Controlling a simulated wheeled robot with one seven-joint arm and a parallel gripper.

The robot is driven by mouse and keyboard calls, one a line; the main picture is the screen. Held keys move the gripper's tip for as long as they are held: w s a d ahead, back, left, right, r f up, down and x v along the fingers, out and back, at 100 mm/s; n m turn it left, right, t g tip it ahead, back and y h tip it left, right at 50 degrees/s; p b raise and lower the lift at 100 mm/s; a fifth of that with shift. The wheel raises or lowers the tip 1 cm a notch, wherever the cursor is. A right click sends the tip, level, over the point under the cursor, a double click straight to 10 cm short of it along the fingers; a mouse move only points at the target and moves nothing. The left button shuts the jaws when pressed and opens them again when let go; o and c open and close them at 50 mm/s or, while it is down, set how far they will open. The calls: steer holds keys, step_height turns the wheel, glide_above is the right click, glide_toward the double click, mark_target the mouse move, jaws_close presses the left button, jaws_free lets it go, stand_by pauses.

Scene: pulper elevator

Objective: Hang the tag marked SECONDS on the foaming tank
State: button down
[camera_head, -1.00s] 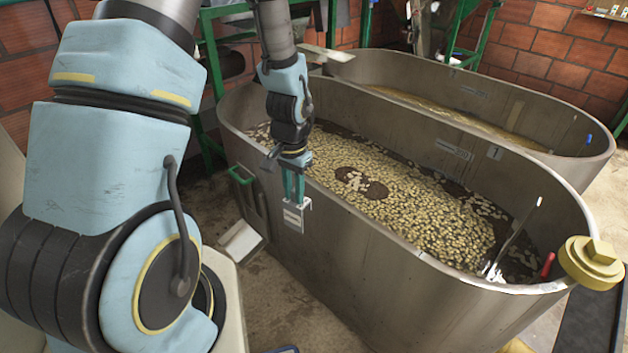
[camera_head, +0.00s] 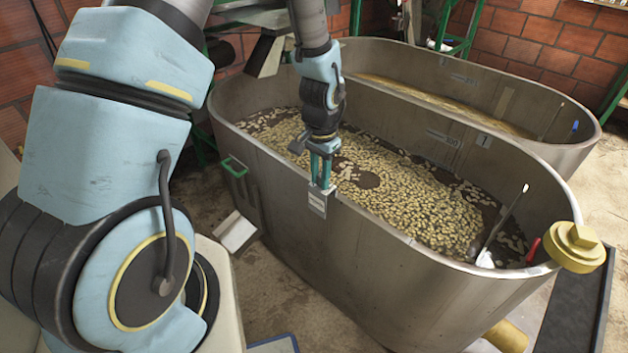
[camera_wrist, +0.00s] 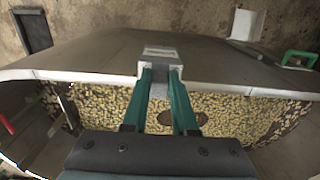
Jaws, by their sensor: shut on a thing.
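My gripper (camera_head: 320,170) has green fingers pointing down at the front rim of the near tank (camera_head: 400,265). It is shut on a small pale grey tag (camera_head: 317,204), whose lettering is too small to read. The tag is at the rim, its face on the outer side; I cannot tell whether it bears on the rim. The wrist view shows the tag (camera_wrist: 160,54) between the fingertips (camera_wrist: 160,75), across the rim. The near tank holds dark liquid with floating beans. The far tank (camera_head: 560,150) behind it holds yellowish-brown, foamy-looking contents.
A white box-like thing (camera_head: 236,232) is on the floor at left. The front rim right of my gripper is clear.

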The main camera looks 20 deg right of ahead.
steer(key=shift+w+d, duration=0.5)
steer(key=shift+d, duration=0.4)
steer(key=shift+w+d, duration=0.5)
steer(key=shift+d, duration=0.4)
steer(key=shift+d+f, duration=0.1)
steer(key=shift+f, duration=0.1)
steer(key=shift+f+b, duration=1.35)
steer(key=shift+f, duration=0.35)
steer(key=c, duration=0.6)
jaws_free()
steer(key=shift+r, duration=0.1)
